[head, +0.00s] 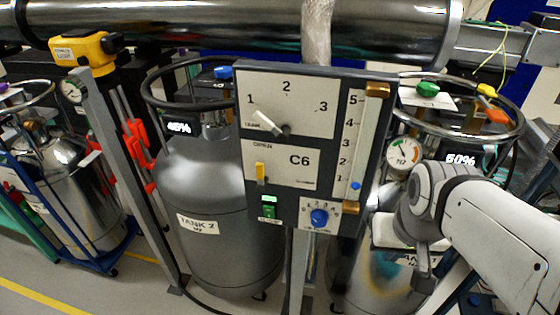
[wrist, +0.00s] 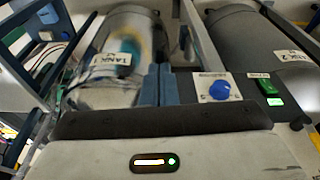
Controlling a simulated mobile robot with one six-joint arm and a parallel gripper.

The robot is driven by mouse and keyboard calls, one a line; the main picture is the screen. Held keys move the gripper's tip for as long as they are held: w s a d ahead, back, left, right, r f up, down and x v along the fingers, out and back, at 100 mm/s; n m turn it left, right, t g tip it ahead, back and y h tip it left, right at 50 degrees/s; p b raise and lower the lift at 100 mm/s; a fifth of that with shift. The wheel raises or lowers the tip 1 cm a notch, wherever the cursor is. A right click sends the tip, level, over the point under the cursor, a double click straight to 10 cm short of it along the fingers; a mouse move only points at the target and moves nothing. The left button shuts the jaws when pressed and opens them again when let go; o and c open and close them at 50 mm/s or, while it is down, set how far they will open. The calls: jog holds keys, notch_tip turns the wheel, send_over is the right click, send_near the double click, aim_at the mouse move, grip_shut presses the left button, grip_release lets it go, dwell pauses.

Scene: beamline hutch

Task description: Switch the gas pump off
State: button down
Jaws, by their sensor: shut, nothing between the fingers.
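A control panel (head: 280,165) marked C6 stands at the centre of the head view. Near its lower left is a green switch (head: 268,211) with a lit green display above it and a small label too blurred to read. The switch also shows at the right of the wrist view (wrist: 267,86), with its lit display (wrist: 275,102). A blue knob (head: 319,217) sits beside it, also seen in the wrist view (wrist: 219,90). My gripper (wrist: 158,72) is shut and empty, apart from the switch and to the left of the knob in the wrist view.
Tank 2 (head: 205,200) stands left behind the panel. Tank 1 (head: 375,275) stands right, partly behind my arm. A grey post (head: 130,170) rises at left.

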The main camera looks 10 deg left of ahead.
jog(key=w+a+f+n+t+h+b, duration=0.2)
jog(key=a+f+n+h+b, duration=0.2)
jog(key=f+n+h+b, duration=0.65)
jog(key=s+a+f+n+t+y+b, duration=0.1)
jog(key=a+n+t+y+b, duration=0.2)
jog(key=a+t, duration=0.4)
jog(key=s+a+f+n+t+y+b, duration=0.1)
jog(key=a+t+y+b, duration=0.5)
jog(key=a, duration=1)
jog(key=shift+a+f+n+t+b, duration=0.25)
jog(key=shift+f+n+t+b, duration=0.15)
jog(key=shift+f+n+t, duration=0.65)
jog(key=shift+r, duration=0.4)
